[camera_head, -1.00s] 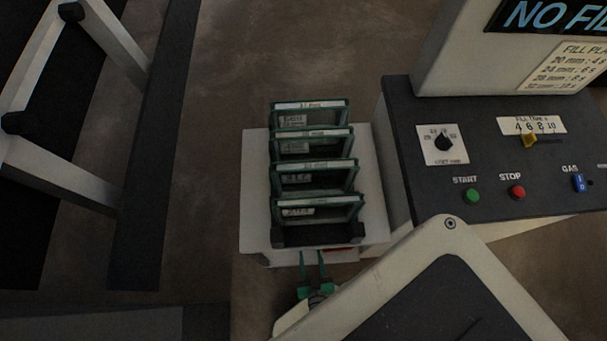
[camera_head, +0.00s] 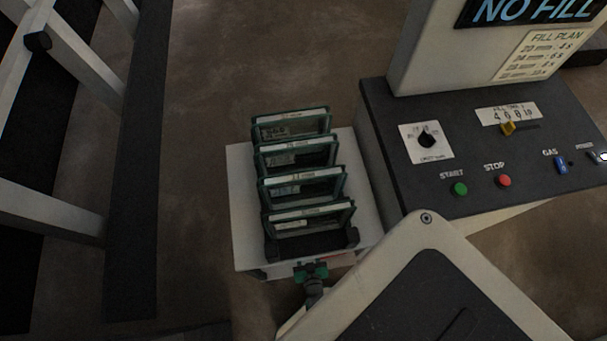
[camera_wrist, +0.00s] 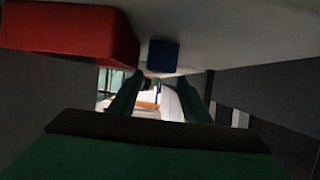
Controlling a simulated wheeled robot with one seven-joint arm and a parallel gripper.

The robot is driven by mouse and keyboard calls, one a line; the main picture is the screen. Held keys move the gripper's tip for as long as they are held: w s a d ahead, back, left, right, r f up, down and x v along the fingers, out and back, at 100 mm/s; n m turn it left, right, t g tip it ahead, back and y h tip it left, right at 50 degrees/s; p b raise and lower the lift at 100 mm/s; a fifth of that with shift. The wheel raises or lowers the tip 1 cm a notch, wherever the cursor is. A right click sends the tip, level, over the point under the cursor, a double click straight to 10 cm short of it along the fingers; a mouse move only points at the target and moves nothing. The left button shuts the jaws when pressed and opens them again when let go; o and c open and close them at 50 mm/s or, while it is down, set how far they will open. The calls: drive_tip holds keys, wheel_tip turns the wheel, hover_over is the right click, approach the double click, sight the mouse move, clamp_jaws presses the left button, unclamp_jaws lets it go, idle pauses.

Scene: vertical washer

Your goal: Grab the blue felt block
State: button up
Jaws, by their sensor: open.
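The blue felt block (camera_wrist: 163,55) shows in the wrist view as a small dark blue block against a pale surface at the top of the picture. A larger red block (camera_wrist: 75,30) is to its left. My gripper (camera_wrist: 160,82) is open, with its green fingers pointing forward and the blue block just above the gap between their tips. I see nothing between the fingers. In the head view my gripper (camera_head: 312,270) is at the front edge of the white stand (camera_head: 245,215). The blue block is hidden in that view.
A rack of several framed glass panels (camera_head: 300,185) stands on the white stand. A control panel (camera_head: 480,150) with buttons and switches is to the right.

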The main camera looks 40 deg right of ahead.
drive_tip(key=shift+x, duration=1.75)
drive_tip(key=c, duration=0.7)
drive_tip(key=shift+r, duration=0.2)
